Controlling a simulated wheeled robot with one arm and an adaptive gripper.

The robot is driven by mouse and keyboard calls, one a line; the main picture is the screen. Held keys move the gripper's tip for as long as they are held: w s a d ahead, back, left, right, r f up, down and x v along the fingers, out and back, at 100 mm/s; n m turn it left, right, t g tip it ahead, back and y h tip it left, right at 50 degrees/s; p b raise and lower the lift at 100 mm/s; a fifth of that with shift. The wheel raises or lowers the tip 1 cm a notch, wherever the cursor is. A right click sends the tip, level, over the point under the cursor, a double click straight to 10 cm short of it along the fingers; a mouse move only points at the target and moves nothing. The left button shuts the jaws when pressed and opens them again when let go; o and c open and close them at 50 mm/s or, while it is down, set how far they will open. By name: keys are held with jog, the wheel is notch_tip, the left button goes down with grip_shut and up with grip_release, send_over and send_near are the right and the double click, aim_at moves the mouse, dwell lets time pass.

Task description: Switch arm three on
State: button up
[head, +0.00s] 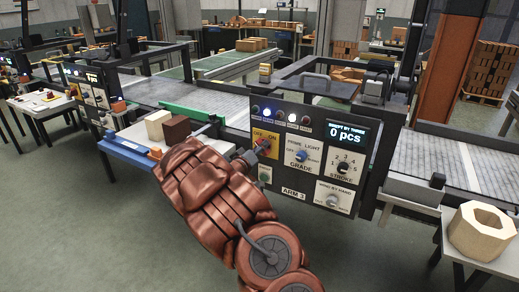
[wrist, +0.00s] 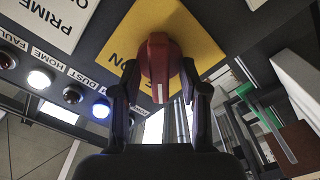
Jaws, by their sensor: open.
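The control panel (head: 318,150) carries a label "ARM 3" (head: 294,194). At its left is a yellow plate (head: 273,139) marked OFF and ON. A red rotary knob (wrist: 158,52) with a white mark sits on this plate in the wrist view; in the head view it shows small at the gripper's tip (head: 263,143). My gripper (head: 256,150) is at the plate. In the wrist view my gripper (wrist: 161,92) is open, one finger on each side of the knob; contact is unclear. The ON word is partly covered, OFF is hidden, and the knob's setting is unclear.
A display (head: 346,134) reads "0 pcs". Blue (head: 268,113) and white (head: 292,117) lamps are lit above the plate. A GRADE knob (head: 302,156) and a STROKE knob (head: 343,167) lie to the right. Pale and brown blocks (head: 158,124) stand left of my arm.

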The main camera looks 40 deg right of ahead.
jog(key=shift+c, duration=0.2)
grip_shut()
jog(key=shift+f+m+b, duration=0.1)
jog(key=shift+m+b, duration=0.25)
jog(key=shift+m, duration=0.05)
jog(key=shift+s+m+b, duration=0.2)
jog(key=shift+m+b, duration=6.3)
jog(key=shift+m, duration=2.1)
